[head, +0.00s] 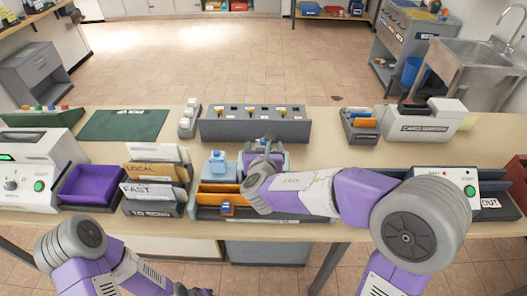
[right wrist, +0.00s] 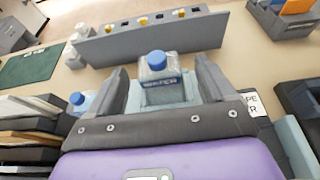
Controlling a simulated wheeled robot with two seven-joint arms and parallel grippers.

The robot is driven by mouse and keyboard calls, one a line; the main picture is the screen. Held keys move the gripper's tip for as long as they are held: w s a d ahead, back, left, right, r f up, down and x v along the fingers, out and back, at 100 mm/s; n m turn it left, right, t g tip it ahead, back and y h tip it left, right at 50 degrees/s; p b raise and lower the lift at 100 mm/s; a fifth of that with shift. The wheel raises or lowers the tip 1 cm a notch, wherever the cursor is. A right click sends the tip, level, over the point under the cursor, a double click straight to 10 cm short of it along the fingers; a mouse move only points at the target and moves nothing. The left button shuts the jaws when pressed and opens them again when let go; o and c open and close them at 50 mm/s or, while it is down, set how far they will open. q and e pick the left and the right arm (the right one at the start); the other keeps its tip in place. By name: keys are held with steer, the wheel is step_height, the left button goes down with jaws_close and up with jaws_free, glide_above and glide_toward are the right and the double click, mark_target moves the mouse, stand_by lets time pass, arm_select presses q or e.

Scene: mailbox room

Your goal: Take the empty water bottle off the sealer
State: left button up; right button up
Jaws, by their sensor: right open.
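A clear bottle with a blue cap and blue label (right wrist: 158,80) stands between the two fingers of my right gripper (right wrist: 166,92) in the right wrist view. The fingers are open, one on each side of it, with a gap visible. In the head view my right gripper (head: 264,158) is over a pale blue-grey unit (head: 284,158) at the table's middle, and hides most of that bottle. I cannot read a name on this unit. A second blue-capped bottle (head: 217,164) stands just to the left. Of my left arm, only the end shows at the bottom edge; its fingers are hidden.
A grey switch panel (head: 255,127) stands behind the bottles. Labelled file trays (head: 155,172) and a purple bin (head: 90,185) are to the left. An orange-fronted tray (head: 218,190) is in front. A machine with a green button (head: 447,177) is to the right.

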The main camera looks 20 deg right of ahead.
mark_target(264, 148)
steer(key=x, duration=0.3)
steer(key=shift+f, duration=0.15)
steer(key=c, duration=1)
